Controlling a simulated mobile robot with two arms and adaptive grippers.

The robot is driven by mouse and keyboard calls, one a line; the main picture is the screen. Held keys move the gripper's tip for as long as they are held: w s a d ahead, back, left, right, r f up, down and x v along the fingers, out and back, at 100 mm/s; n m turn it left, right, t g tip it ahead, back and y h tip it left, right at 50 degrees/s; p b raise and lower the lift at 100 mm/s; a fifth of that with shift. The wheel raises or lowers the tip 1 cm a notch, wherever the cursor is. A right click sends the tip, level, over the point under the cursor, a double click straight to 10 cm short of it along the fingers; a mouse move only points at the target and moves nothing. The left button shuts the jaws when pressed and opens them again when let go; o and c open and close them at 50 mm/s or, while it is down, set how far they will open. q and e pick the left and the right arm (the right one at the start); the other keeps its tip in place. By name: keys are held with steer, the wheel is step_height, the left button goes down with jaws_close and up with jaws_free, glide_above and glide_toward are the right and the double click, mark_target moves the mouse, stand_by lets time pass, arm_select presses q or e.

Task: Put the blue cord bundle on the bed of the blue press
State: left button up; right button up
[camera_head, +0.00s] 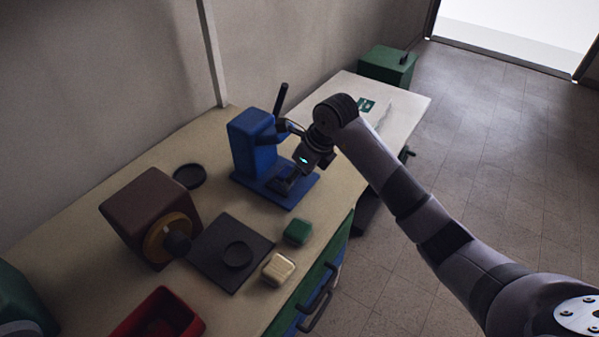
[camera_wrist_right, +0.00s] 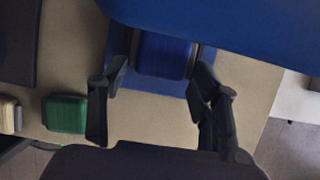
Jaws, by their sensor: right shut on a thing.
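The blue press (camera_head: 250,140) stands on the bench with its flat bed (camera_head: 298,192) toward the front. My right gripper (camera_head: 286,188) reaches in from the right, pointing down low over the bed. In the right wrist view, the blue cord bundle (camera_wrist_right: 163,55) sits between the fingers of my right gripper (camera_wrist_right: 160,85), which is shut on it. The bed (camera_wrist_right: 175,88) shows just below and beside the bundle. I cannot tell whether the bundle touches the bed. In the head view the bundle is hidden by the gripper. My left gripper is not in view.
A green bundle (camera_head: 298,232) and a cream bundle (camera_head: 279,269) lie near the front edge. A dark mat (camera_head: 215,265) with a round dish, a brown machine (camera_head: 150,215), a black ring (camera_head: 189,176) and a red bin (camera_head: 160,318) are left. The press's upper body (camera_wrist_right: 230,25) overhangs closely.

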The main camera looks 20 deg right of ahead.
steer(key=shift+d+f+b, duration=0.15)
steer(key=shift+f+b, duration=0.25)
steer(key=shift+f, duration=0.3)
steer(key=o, duration=1)
steer(key=shift+o, duration=0.2)
steer(key=shift+r, duration=0.1)
steer(key=shift+r+p, duration=0.35)
steer(key=shift+p, duration=0.05)
steer(key=v, duration=1.2)
steer(key=shift+r, duration=0.2)
